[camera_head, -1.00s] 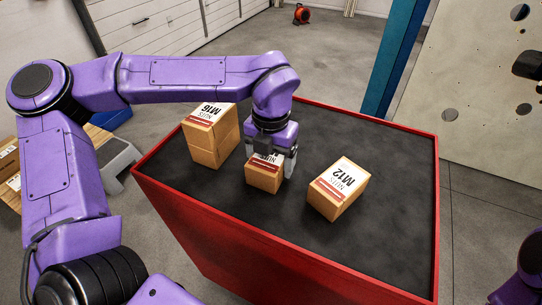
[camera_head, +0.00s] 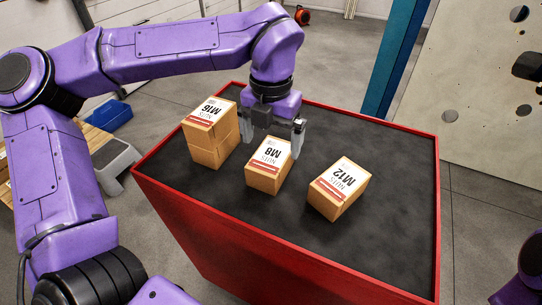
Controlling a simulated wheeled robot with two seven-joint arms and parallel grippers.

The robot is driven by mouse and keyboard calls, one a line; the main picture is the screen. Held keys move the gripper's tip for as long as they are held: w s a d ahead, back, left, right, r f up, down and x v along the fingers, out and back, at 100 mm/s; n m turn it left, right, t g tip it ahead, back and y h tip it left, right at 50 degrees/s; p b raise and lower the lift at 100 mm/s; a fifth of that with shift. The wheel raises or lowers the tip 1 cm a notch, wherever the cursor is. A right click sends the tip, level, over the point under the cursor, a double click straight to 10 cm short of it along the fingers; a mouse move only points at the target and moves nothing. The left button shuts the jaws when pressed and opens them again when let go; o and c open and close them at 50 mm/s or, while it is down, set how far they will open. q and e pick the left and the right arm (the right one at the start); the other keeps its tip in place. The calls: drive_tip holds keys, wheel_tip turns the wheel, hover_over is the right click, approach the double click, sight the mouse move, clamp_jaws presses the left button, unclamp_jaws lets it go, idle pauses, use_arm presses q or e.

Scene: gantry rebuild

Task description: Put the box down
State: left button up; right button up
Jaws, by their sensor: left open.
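The M8 nuts box (camera_head: 264,177) stands on the black top of the red cabinet (camera_head: 300,265), between two other boxes. It is small and brown with a white and red label. My left gripper (camera_head: 272,140) is open, with its fingers pointing down above and behind the M8 box. The fingers are apart and hold nothing. Only a purple part of my right arm shows at the lower right edge, and its gripper is out of view.
An M16 box (camera_head: 210,114) rests on another brown box (camera_head: 213,151) to the left. An M12 box (camera_head: 340,187) stands to the right. The black top is clear at the right and front. A blue post (camera_head: 398,55) rises behind the cabinet. A grey step (camera_head: 115,160) stands at left.

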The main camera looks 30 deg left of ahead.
sight(271, 155)
use_arm(q)
wheel_tip(271, 155, up, 5)
drive_tip(key=shift+r, duration=0.2)
idle(1.9)
